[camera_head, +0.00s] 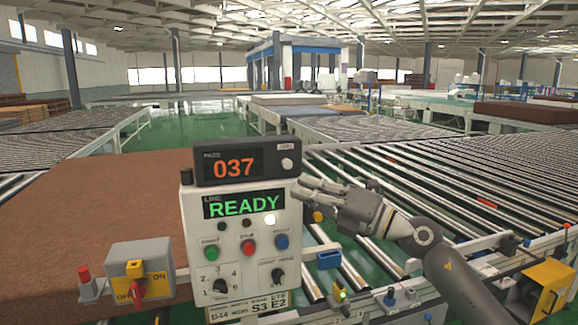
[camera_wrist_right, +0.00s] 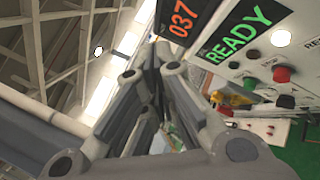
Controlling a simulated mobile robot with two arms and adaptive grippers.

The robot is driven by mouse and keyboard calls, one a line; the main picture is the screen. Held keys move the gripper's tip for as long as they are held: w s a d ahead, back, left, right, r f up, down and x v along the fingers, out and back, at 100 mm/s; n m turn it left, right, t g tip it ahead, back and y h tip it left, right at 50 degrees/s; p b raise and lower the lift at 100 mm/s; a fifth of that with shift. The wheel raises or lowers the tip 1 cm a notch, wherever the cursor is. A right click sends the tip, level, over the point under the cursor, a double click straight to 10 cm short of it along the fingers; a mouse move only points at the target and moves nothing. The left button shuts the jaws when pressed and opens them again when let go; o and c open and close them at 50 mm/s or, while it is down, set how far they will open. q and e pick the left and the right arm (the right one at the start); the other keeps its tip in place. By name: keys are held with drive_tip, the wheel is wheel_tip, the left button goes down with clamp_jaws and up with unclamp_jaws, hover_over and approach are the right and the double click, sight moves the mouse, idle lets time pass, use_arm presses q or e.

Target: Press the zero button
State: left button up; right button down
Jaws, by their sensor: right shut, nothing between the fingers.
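The zero button (camera_head: 287,164) is a small white round button at the right end of the dark counter box (camera_head: 205,177), under a small label. The counter reads 037 in orange and sits on top of the white control panel (camera_head: 196,262). My right gripper (camera_head: 300,188) is shut and empty, its fingertips a little below and right of the button, apart from it in the picture. In the right wrist view the shut fingers (camera_wrist_right: 155,52) point toward the counter display (camera_wrist_right: 182,18); the button cannot be made out there. My left gripper is not in view.
The panel shows a green READY display (camera_head: 243,204), a green button (camera_head: 211,252), a red button (camera_head: 248,246), a blue button (camera_head: 282,241) and two dials. A grey switch box (camera_head: 141,258) stands left. Roller conveyors (camera_head: 430,190) spread behind and right.

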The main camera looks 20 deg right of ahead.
sight(287, 164)
drive_tip(key=shift+w, duration=0.1)
drive_tip(key=shift+w+a+b, duration=0.2)
drive_tip(key=shift+w+b, duration=0.85)
drive_tip(key=shift+w, duration=3.25)
drive_tip(key=shift+w, duration=0.15)
drive_tip(key=shift+w, duration=0.3)
